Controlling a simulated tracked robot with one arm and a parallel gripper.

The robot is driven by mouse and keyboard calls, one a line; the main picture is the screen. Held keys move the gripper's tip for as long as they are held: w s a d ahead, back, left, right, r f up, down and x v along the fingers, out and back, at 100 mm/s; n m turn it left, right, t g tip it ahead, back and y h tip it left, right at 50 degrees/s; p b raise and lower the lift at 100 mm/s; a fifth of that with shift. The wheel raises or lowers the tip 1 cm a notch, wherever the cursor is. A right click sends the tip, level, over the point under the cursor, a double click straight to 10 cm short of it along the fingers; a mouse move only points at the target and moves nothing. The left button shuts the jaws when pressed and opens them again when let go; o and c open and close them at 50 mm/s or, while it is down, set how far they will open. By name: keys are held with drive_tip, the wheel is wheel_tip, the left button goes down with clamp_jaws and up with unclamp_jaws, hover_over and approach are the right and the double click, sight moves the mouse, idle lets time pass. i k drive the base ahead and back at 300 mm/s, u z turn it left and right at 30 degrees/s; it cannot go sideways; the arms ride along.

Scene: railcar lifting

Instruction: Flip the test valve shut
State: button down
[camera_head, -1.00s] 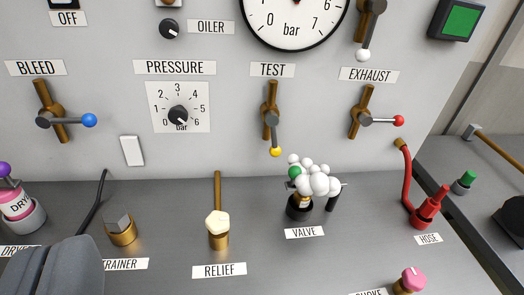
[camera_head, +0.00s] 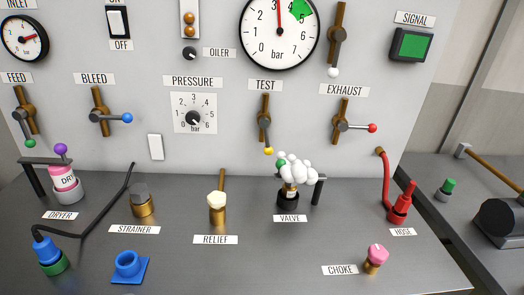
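The test valve (camera_head: 264,124) is on the upright grey panel under the TEST label (camera_head: 266,86). It is a dark lever on a brown vertical pipe. The lever hangs down along the pipe, and its yellow knob (camera_head: 268,151) is at the bottom. My gripper is not in view, and nothing covers the test valve.
The exhaust lever with a red knob (camera_head: 372,128) points right. The bleed lever with a blue knob (camera_head: 127,118) also points right. White foam (camera_head: 298,170) covers the top of the part labelled VALVE, below the test valve. The relief fitting (camera_head: 217,207) stands left of it.

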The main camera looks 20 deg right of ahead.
sight(264, 121)
drive_tip(key=z, duration=0.35)
drive_tip(key=i, duration=1.1)
drive_tip(key=u, duration=0.35)
